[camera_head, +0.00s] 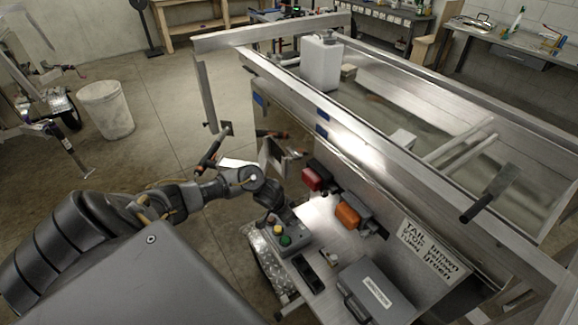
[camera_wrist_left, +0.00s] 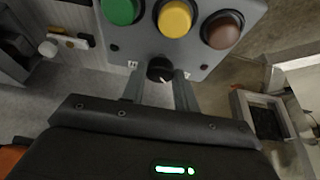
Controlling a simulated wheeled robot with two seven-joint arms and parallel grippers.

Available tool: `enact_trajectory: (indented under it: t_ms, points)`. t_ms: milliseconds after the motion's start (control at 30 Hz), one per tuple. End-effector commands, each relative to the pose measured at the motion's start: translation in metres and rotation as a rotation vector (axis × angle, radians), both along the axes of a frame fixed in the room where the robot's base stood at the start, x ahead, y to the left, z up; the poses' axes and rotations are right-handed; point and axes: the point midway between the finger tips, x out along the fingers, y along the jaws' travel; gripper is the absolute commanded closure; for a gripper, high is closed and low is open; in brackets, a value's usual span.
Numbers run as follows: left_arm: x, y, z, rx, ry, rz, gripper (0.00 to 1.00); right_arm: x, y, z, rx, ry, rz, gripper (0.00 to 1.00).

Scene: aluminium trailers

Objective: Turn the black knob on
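A grey control box (camera_wrist_left: 200,55) fills the top of the left wrist view. It carries a green button (camera_wrist_left: 121,8), a yellow button (camera_wrist_left: 175,17) and a brownish-red button (camera_wrist_left: 222,29). The black knob (camera_wrist_left: 159,68) sits below them, with a small white mark on it. My left gripper (camera_wrist_left: 160,82) points at the knob, its two fingers apart, one on each side; I cannot tell whether they touch it. In the head view the control box (camera_head: 296,241) stands below my left gripper (camera_head: 271,207), and the knob is not discernible there. My right gripper is not in view.
The box stands on a metal bench beside the aluminium trailer (camera_head: 380,150). A grey case (camera_head: 375,292), a red lamp (camera_head: 317,177) and an orange lamp (camera_head: 348,216) are close on the right. A white bucket (camera_head: 105,110) stands on the open floor at left.

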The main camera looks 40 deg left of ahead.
Motion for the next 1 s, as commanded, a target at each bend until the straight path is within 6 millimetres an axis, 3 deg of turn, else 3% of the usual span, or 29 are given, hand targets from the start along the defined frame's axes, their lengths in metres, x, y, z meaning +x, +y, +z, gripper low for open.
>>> enact_trajectory:
  t_ms: [33, 100, 467, 1000]
  points:
    - [0.0, 0.0, 0.0, 0.0, 0.0, 0.0, 0.84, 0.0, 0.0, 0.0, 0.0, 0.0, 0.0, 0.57]
    - [0.0, 0.0, 0.0, 0.0, 0.0, 0.0, 0.93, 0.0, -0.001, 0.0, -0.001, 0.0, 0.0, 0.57]
    - [0.001, 0.001, 0.0, 0.0, 0.0, -0.065, 0.93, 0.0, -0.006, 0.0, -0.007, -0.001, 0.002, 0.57]
    - [0.004, 0.006, -0.002, 0.001, 0.0, -0.52, 0.93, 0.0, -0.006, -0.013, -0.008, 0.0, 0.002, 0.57]
